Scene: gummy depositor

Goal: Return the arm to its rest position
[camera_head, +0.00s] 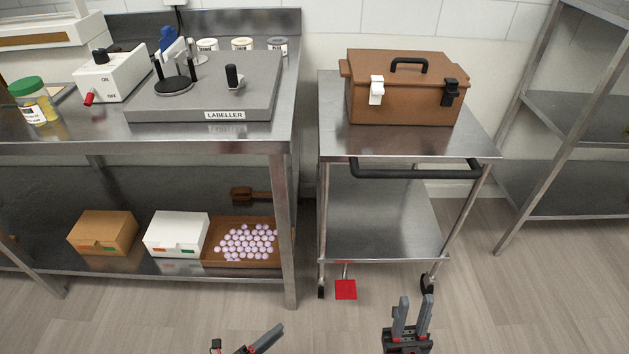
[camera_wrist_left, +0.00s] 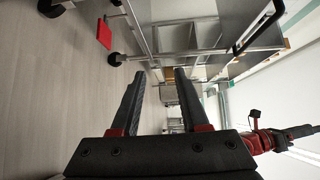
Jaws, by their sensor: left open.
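My left gripper (camera_head: 248,337) is at the bottom edge of the head view, left of centre, over the floor in front of the bench. Its fingers are spread and empty; the left wrist view shows the gap between the fingertips (camera_wrist_left: 158,78). Most of the left arm is out of the head view. My right gripper (camera_head: 414,300) is at the bottom edge, right of centre, in front of the trolley. Its two fingers point away from me with a gap and nothing between them. Neither gripper touches anything that I can see.
A steel trolley (camera_head: 385,215) carries a brown case (camera_head: 405,100); a red pedal (camera_head: 346,289) is at its base. The steel bench (camera_head: 200,143) holds a labeller (camera_head: 205,90). Its lower shelf has two boxes and a candy tray (camera_head: 225,255). Floor (camera_head: 530,310) is clear at right.

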